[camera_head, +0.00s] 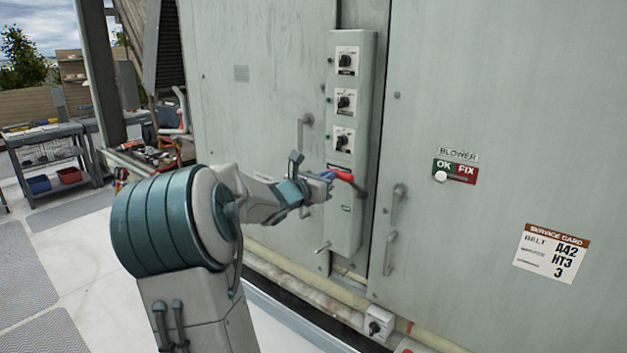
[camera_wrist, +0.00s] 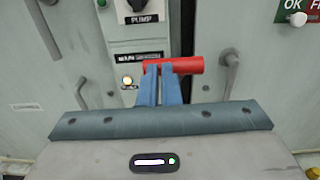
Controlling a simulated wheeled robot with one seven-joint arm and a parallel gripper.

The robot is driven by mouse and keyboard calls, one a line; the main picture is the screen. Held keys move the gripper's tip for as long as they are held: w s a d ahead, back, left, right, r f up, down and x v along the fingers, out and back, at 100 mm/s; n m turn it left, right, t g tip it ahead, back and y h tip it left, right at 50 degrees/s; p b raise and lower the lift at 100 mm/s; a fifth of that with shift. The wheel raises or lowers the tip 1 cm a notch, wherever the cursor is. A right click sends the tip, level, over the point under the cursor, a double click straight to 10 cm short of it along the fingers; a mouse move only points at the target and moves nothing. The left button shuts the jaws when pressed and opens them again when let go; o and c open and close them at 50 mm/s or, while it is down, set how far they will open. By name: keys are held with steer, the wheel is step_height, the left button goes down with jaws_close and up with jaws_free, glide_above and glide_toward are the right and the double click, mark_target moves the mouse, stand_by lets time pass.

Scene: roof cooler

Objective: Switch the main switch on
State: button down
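The main switch is a red bar handle (camera_head: 343,174) on the narrow grey control panel (camera_head: 347,215), below three black knobs. In the wrist view the red handle (camera_wrist: 188,65) lies roughly level, with its free end to the right. A label beginning "MAIN" (camera_wrist: 140,57) sits above and left of it. My gripper (camera_head: 328,177) is at the handle's left side in the head view. In the wrist view its two blue fingers (camera_wrist: 159,70) are close together, tips overlapping the handle's lower edge. Whether they touch it is unclear. Nothing shows between them.
An amber-white lamp (camera_wrist: 127,82) glows below the label. The black knobs (camera_head: 346,101) are above the handle. Door handles (camera_head: 397,203) stand out right of the panel, and another (camera_head: 304,131) on its left. A blower slider (camera_head: 441,176) is further right.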

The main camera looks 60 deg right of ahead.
steer(key=shift+s+d+r, duration=0.15)
steer(key=shift+s+r, duration=0.1)
steer(key=shift+r, duration=0.3)
steer(key=shift+s+d+r, duration=0.15)
steer(key=shift+s+r, duration=0.1)
steer(key=shift+r, duration=0.3)
steer(key=a+r+b, duration=0.3)
steer(key=a+r, duration=0.2)
steer(key=shift+r, duration=0.35)
steer(key=shift+s+a+f+m, duration=0.1)
steer(key=shift+m, duration=0.2)
